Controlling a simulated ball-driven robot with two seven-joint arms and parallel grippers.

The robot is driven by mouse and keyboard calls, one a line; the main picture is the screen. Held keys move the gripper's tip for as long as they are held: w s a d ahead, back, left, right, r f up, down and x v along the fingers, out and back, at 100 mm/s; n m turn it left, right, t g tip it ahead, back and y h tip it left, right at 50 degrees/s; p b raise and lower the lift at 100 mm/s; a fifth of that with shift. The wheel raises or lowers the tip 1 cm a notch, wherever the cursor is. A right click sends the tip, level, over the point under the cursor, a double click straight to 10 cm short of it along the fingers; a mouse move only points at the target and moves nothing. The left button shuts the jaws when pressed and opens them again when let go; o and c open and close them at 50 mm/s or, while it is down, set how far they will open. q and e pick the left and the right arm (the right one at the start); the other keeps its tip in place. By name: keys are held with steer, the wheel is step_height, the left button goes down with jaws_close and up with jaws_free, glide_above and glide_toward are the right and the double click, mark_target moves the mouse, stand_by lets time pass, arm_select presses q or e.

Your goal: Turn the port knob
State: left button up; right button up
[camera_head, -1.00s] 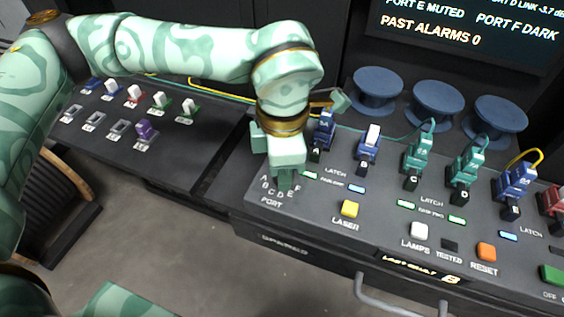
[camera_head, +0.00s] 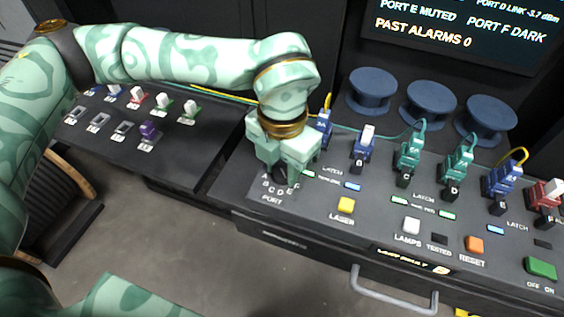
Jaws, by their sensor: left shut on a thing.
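The port knob (camera_head: 280,176) is a small dark knob on the left part of the console, beside the printed letters A to F and the word PORT. My left gripper (camera_head: 284,170) points down over it, with its pale green fingers closed on the knob from both sides. The fingers hide most of the knob, so its pointer and the letter it faces cannot be read. My right gripper is not in view.
A yellow LASER button (camera_head: 346,205) and a white LAMPS button (camera_head: 411,225) lie to the right. Blue and teal cabled plugs, such as the teal one (camera_head: 408,152), stand behind. Blue spools (camera_head: 430,103) and a screen (camera_head: 460,32) are at the back.

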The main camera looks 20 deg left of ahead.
mark_target(283, 171)
arm_select(q)
steer(key=shift+w+r+n, duration=0.1)
steer(key=shift+n, duration=0.2)
steer(key=o, duration=1)
step_height(283, 171, up, 16)
steer(key=p, duration=0.3)
steer(key=shift+r+p, duration=0.1)
steer(key=shift+p, duration=0.2)
